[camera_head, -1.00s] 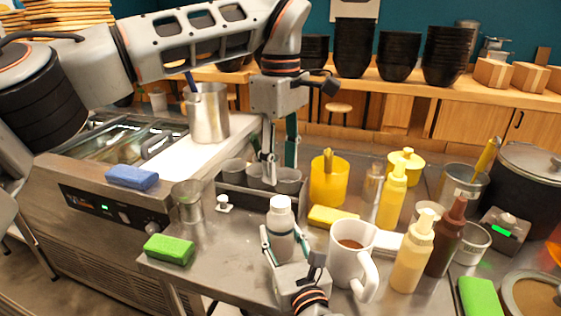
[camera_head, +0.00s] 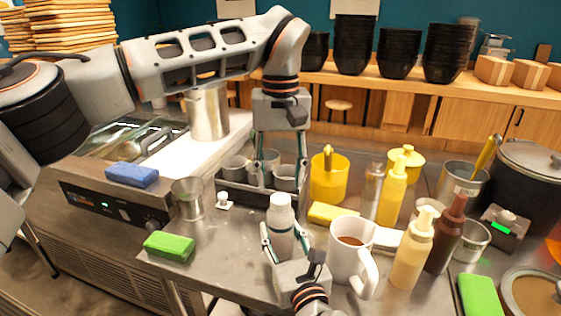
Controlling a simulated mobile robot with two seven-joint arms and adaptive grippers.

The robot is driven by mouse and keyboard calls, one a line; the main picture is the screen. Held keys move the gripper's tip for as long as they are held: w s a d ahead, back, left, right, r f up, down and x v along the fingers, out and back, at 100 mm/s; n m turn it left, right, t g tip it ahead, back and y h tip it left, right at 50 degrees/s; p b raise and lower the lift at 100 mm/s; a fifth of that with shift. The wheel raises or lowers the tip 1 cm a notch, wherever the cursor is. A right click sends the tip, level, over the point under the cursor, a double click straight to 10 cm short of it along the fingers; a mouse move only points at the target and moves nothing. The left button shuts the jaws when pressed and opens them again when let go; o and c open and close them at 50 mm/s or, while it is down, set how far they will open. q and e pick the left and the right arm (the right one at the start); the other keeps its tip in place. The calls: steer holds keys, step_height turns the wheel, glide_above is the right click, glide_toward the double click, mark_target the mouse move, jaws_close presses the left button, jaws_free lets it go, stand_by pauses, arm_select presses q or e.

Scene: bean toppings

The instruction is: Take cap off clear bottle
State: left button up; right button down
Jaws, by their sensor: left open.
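A pale bottle with a white cap (camera_head: 280,200) stands upright at the front of the counter. My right gripper (camera_head: 281,243) comes from the bottom edge, with a finger on each side of the bottle's body, holding it; the gripper hides the bottle's base. My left gripper (camera_head: 281,180) points down, its two fingers spread and empty, above and behind the cap in the picture, in front of the metal cups. A slim clear bottle (camera_head: 373,190) with a greyish top stands farther right.
A brown-filled mug (camera_head: 353,258) stands close right of the held bottle. A yellow sponge (camera_head: 333,213), squeeze bottles (camera_head: 411,253) and a yellow pot (camera_head: 328,180) crowd the right. A green sponge (camera_head: 169,247) lies left, with bare counter between.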

mark_target(280, 198)
arm_select(q)
steer(key=shift+f, duration=2.2)
